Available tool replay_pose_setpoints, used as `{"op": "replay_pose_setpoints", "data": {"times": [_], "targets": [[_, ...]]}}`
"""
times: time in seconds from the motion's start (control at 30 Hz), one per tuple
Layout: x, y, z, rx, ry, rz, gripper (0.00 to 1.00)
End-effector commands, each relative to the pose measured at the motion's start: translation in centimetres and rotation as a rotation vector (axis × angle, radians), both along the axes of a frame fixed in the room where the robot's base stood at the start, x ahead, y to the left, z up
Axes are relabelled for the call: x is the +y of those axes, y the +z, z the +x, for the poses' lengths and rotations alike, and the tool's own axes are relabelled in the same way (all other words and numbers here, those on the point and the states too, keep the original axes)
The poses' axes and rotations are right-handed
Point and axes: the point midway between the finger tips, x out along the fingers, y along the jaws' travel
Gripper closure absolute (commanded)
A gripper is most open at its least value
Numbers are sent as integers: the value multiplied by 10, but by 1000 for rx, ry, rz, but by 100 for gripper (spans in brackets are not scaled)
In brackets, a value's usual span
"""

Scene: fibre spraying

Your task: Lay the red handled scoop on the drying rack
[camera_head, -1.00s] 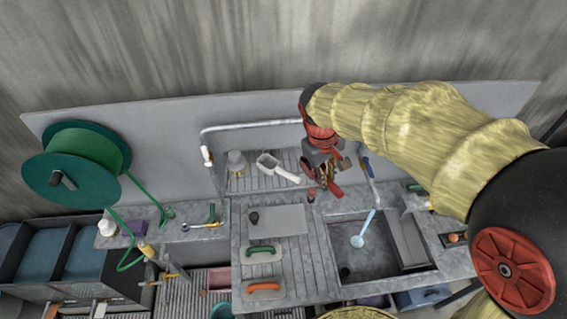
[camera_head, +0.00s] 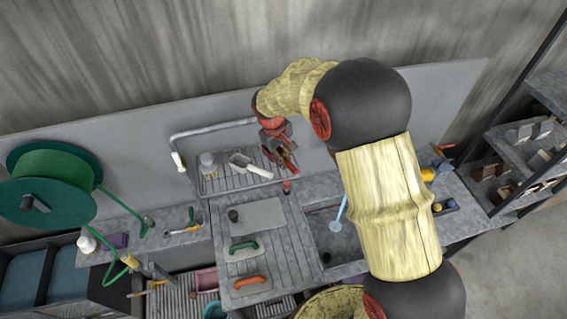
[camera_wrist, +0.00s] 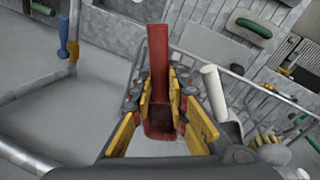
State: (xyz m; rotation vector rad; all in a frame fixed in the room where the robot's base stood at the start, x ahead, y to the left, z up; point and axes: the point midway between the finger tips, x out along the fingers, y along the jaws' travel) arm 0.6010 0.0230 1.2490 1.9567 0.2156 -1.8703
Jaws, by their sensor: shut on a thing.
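My gripper (camera_head: 282,158) is shut on the red handled scoop, above the right end of the drying rack (camera_head: 213,187). In the wrist view the scoop's straight red handle (camera_wrist: 158,55) points up between the yellow-padded fingers (camera_wrist: 160,95), and its darker red lower part sits between them. In the head view the scoop is small and mixed in with the red and dark fingers. The ribbed rack holds a white scoop (camera_head: 248,164) and a pale brush (camera_head: 207,161). The white scoop's handle (camera_wrist: 214,92) also shows in the wrist view, right of my fingers.
A pipe rail (camera_head: 215,129) runs along the rack's back. In front are a grey sheet (camera_head: 258,216), a green-handled float (camera_head: 243,247) and an orange-handled float (camera_head: 250,283). The sink (camera_head: 325,245) is to the right, partly behind my arm. A green hose reel (camera_head: 55,185) stands left.

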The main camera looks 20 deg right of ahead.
Motion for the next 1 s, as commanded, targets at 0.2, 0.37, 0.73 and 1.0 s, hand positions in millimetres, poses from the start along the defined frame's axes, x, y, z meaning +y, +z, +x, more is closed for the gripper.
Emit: {"op": "replay_pose_setpoints", "data": {"times": [0.2, 0.37, 0.73, 1.0], "targets": [[0, -27, -1, 3, 0, -1, 100], [0, -29, -1, 1, 1, 0, 100], [0, -32, -2, 2, 1, 0, 75], [0, -32, -1, 2, 0, 0, 66]]}}
